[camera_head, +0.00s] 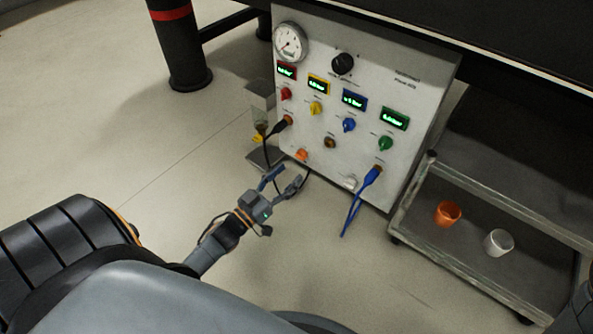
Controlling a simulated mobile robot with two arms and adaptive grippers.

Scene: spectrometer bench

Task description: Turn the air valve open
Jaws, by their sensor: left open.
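The white gas panel (400,170) stands at the upper middle. It bears a red knob (286,93), a yellow knob (316,108), a blue knob (349,125) and a green knob (386,143), each under a lit display. A black knob (343,63) sits above them. The labels are too small to read, so I cannot tell which knob is the air valve. My left gripper (283,181) is open and empty, in front of the panel's lower left, apart from all the knobs. My right gripper is not in view.
A round gauge (290,42) is at the panel's top left. A dark-plugged cable (276,129) and a blue cable (362,195) hang from the panel. Floor in front is clear.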

